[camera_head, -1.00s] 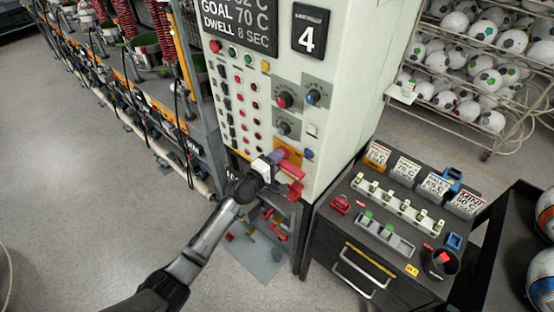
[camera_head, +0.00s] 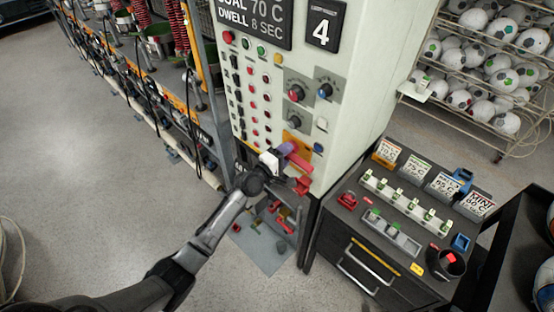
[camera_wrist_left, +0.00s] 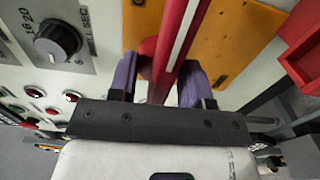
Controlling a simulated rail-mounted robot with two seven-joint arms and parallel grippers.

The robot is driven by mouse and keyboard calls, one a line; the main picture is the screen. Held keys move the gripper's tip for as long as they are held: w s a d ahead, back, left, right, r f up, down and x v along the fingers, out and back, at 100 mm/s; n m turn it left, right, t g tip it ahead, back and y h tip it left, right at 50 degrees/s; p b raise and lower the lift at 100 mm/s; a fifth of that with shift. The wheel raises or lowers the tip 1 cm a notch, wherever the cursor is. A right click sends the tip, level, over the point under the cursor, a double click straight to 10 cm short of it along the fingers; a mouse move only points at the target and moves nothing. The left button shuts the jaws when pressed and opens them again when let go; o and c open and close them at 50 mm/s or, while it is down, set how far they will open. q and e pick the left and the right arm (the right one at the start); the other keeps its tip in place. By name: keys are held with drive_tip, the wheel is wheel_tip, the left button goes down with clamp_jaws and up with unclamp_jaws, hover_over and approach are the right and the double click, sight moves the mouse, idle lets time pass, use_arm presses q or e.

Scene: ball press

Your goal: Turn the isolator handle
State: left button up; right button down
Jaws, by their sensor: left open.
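The isolator handle (camera_wrist_left: 176,45) is a red bar with a pale stripe on an orange plate (camera_wrist_left: 240,40) low on the pale control cabinet. In the head view the red handle (camera_head: 299,161) juts out beside my left gripper (camera_head: 284,150). In the left wrist view my left gripper (camera_wrist_left: 158,82) is open, with one purple finger on each side of the handle. The handle lies between the fingers; whether either touches it I cannot tell. The gripper body hides the handle's near part. My right gripper is not in view.
Knobs and buttons cover the cabinet face (camera_head: 345,130) above the handle. A red box-like part (camera_wrist_left: 302,45) sits close by on the right. A dark drawer cabinet (camera_head: 345,235) with small trays stands to the right. Open floor (camera_head: 90,200) lies to the left.

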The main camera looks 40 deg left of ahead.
use_arm(q)
drive_tip(key=s+a, duration=0.1)
drive_tip(key=s, duration=1.2)
drive_tip(key=shift+s+a, duration=0.25)
drive_tip(key=shift+a, duration=0.05)
drive_tip(key=s+d+f+m+g+h, duration=0.25)
drive_tip(key=f+m+g, duration=0.25)
drive_tip(key=m, duration=0.5)
drive_tip(key=s+d+f+m+g+y, duration=0.2)
drive_tip(key=s+d+m+g, duration=0.15)
drive_tip(key=s, duration=0.55)
drive_tip(key=s+d+f+m+g+y, duration=0.1)
drive_tip(key=s+d+m+g, duration=0.2)
drive_tip(key=s, duration=0.5)
drive_tip(key=s+d+f+m+g+y, duration=0.25)
drive_tip(key=s+d, duration=0.25)
drive_tip(key=s, duration=0.4)
wheel_tip(320, 180, up, 18)
drive_tip(key=h+p, duration=0.1)
drive_tip(key=p, duration=1.6)
drive_tip(key=shift+s, duration=0.45)
